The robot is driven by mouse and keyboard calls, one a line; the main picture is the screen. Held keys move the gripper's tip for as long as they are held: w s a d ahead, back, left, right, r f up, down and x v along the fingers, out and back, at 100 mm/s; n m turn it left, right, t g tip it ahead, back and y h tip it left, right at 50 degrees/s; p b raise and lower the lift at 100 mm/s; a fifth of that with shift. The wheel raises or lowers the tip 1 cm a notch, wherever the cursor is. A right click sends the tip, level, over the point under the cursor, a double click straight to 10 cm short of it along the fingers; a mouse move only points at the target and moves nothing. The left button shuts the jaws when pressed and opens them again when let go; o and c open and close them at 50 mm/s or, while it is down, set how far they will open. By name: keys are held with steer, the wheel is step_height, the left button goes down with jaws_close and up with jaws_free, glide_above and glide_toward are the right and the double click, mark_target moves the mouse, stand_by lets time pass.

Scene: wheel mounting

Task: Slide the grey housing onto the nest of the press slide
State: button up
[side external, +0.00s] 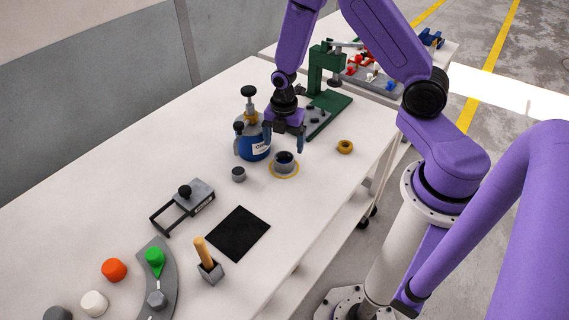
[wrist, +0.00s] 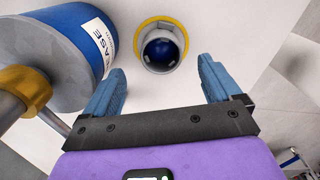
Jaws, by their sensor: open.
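The grey housing (side external: 284,161) is a short round hollow part. It stands on the table inside a yellow ring mark; in the wrist view the housing (wrist: 162,66) shows a dark blue interior. My gripper (side external: 285,144) is open and empty, close above the housing. In the wrist view the fingers of my gripper (wrist: 163,80) are spread to either side, with the housing ahead between their tips, apart from both. The green press (side external: 322,75) stands behind. Its slide, with a grey plate (side external: 318,121), is partly hidden behind my gripper, and the nest is too small to make out clearly.
A blue grease canister (side external: 254,143) stands close left of my gripper; it also fills the upper left of the wrist view (wrist: 68,45). A brass ring (side external: 345,146) lies right, a small grey cylinder (side external: 238,174) left.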

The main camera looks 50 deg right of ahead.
mark_target(284, 153)
steer(key=shift+f, duration=2.55)
steer(key=c, duration=1.3)
